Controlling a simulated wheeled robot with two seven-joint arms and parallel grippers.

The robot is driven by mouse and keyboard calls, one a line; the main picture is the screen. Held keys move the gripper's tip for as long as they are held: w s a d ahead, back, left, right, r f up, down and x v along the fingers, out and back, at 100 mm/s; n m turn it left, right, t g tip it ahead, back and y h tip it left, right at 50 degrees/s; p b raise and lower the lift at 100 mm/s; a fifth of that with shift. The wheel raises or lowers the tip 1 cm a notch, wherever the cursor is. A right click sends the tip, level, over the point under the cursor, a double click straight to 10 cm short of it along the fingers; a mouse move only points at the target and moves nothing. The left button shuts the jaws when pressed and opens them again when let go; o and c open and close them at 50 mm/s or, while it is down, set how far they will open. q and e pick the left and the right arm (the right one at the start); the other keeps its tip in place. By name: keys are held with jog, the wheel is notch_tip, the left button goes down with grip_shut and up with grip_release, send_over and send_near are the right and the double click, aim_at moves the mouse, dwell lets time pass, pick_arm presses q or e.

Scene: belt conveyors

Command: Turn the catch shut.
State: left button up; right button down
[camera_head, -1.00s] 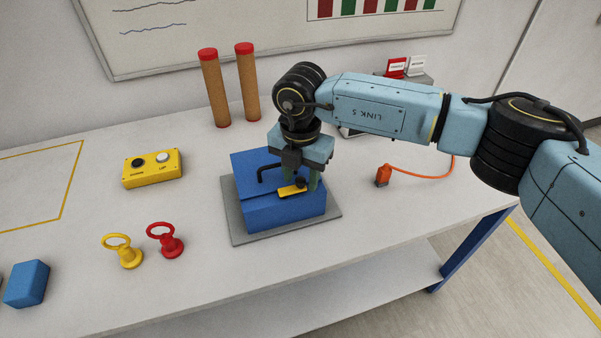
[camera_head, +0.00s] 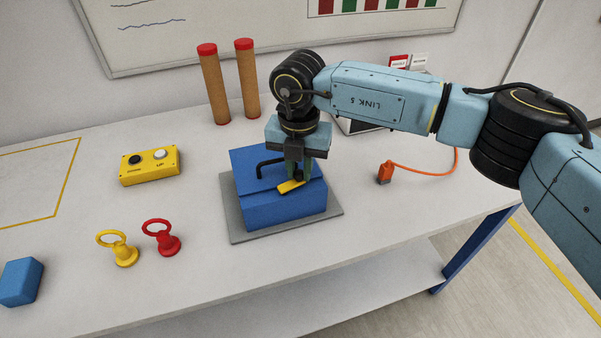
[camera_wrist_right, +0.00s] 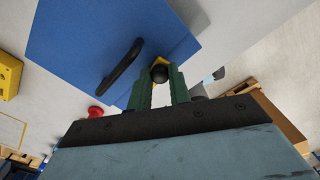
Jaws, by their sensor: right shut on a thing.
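The blue box (camera_head: 262,211) sits on a grey plate (camera_head: 238,239) on the table. On its top are a black handle (camera_head: 264,165) and a yellow catch (camera_head: 290,187). My right gripper (camera_head: 305,175) points down over the box's right part. In the right wrist view its green fingers (camera_wrist_right: 160,88) are closed around the catch's black knob (camera_wrist_right: 159,73). A bit of the yellow catch (camera_wrist_right: 163,61) shows behind the knob. The fingers hide part of the catch in the head view. My left gripper is not in view.
A yellow two-button box (camera_head: 150,167) and yellow (camera_head: 124,252) and red (camera_head: 165,241) ring pieces stand left of the blue box. A blue block (camera_head: 21,281) is at the far left. Two brown tubes (camera_head: 214,88) stand behind. An orange connector (camera_head: 384,173) with a cable lies right.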

jog(key=n+b, duration=0.2)
jog(key=shift+w+a+n, duration=0.35)
jog(key=shift+w+n, duration=0.05)
jog(key=shift+w+a+n, duration=0.1)
jog(key=shift+n, duration=0.3)
jog(key=shift+w+a+n+b, duration=0.15)
jog(key=shift+n+b, duration=0.25)
jog(key=shift+n, duration=0.2)
jog(key=shift+w+a+n+b, duration=0.1)
jog(key=shift+n+b, duration=0.25)
jog(key=shift+n, duration=0.25)
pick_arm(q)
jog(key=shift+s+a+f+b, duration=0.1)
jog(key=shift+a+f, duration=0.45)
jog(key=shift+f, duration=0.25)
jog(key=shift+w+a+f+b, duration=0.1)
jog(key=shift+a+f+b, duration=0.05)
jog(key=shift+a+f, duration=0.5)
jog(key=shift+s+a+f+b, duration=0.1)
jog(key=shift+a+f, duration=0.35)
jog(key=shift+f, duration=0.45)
pick_arm(e)
jog(key=shift+a+n, duration=0.25)
jog(key=shift+n, duration=0.55)
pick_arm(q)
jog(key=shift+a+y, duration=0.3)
pick_arm(e)
jog(key=shift+w+r, duration=0.1)
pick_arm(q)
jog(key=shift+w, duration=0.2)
